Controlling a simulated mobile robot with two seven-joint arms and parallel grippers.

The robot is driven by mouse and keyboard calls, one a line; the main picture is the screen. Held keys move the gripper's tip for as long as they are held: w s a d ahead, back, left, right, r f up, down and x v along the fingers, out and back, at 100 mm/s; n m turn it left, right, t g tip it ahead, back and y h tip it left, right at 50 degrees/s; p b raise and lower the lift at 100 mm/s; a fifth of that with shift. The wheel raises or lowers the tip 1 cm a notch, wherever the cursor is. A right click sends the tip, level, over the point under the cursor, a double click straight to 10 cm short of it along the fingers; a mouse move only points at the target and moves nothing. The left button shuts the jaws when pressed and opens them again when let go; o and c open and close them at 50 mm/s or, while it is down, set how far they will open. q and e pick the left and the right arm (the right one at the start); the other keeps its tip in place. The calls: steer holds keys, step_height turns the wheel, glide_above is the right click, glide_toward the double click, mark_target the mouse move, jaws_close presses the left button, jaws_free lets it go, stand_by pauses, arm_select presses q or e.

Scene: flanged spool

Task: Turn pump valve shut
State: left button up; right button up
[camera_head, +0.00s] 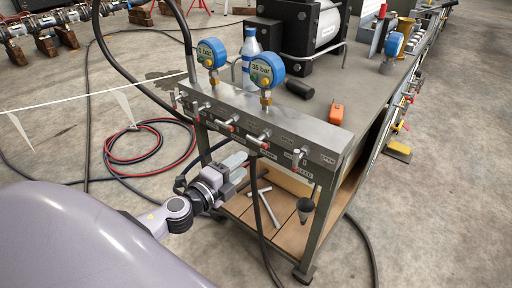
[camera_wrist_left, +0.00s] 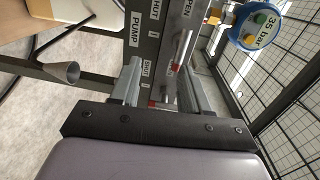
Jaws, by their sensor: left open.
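The steel valve manifold (camera_head: 240,118) runs along the bench's front edge, with several small red-tipped lever handles. A lever (camera_head: 262,139) sits right above my left gripper (camera_head: 238,165). In the left wrist view, a PUMP label (camera_wrist_left: 135,29) shows on the panel, with SHUT and OPEN labels around it. A silver lever (camera_wrist_left: 180,44) stands by the OPEN label. My left gripper is open below the manifold front. A red-tipped part (camera_wrist_left: 151,102) shows between its fingers; I cannot tell whether they touch it. Which lever is the pump valve is unclear. My right gripper is not in view.
Two blue gauges, 5 bar (camera_head: 211,53) and 35 bar (camera_head: 267,70), stand above the manifold. A water bottle (camera_head: 251,50) and an orange block (camera_head: 336,113) are on the bench. A dark hose hangs beside my gripper. A funnel (camera_head: 305,208) sits below the manifold's right end.

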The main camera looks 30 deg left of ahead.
mark_target(259, 138)
arm_select(q)
steer(key=w+r+m, duration=0.2)
steer(key=w, duration=0.1)
steer(key=shift+a+r+m+t, duration=0.15)
steer(key=shift+r+m+t, duration=0.2)
steer(key=shift+m+t, duration=0.05)
steer(key=shift+w+d+f+p, duration=0.1)
steer(key=shift+w+d+p, duration=0.1)
steer(key=shift+w, duration=1.4)
steer(key=shift+w+d+p, duration=0.1)
steer(key=shift+w+p, duration=0.1)
steer(key=shift+w, duration=1.4)
